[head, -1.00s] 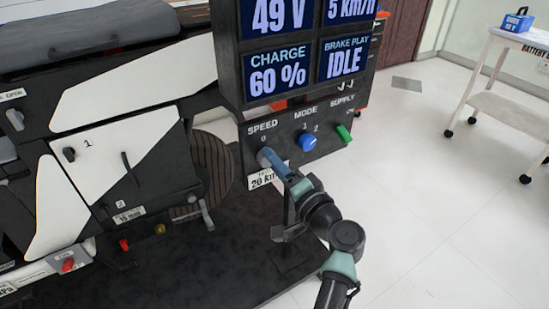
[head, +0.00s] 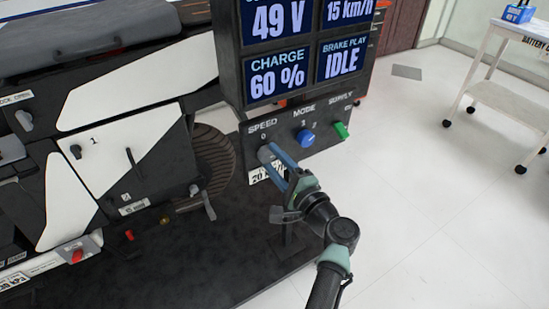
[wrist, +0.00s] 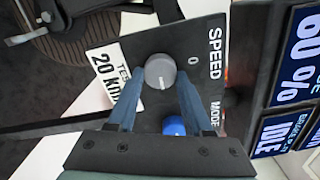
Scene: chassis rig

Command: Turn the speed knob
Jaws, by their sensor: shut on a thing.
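The grey speed knob (head: 264,152) is on the dark control panel (head: 262,140) under the label SPEED. In the wrist view the knob (wrist: 160,71) sits between the tips of my two blue fingers, with a small white mark low on its face. My gripper (head: 270,154) is shut on the knob; in the wrist view my gripper (wrist: 160,80) touches it from both sides. The speed readout (head: 347,10) above shows 15 km/h. In the head view my fingers hide part of the knob.
A blue mode knob (head: 306,138) and a green supply switch (head: 341,130) are to the right on the same panel. A tag reading 20 km/h (wrist: 106,72) hangs beside the knob. The chassis (head: 120,150) fills the left. A white cart (head: 505,95) stands at the right on open floor.

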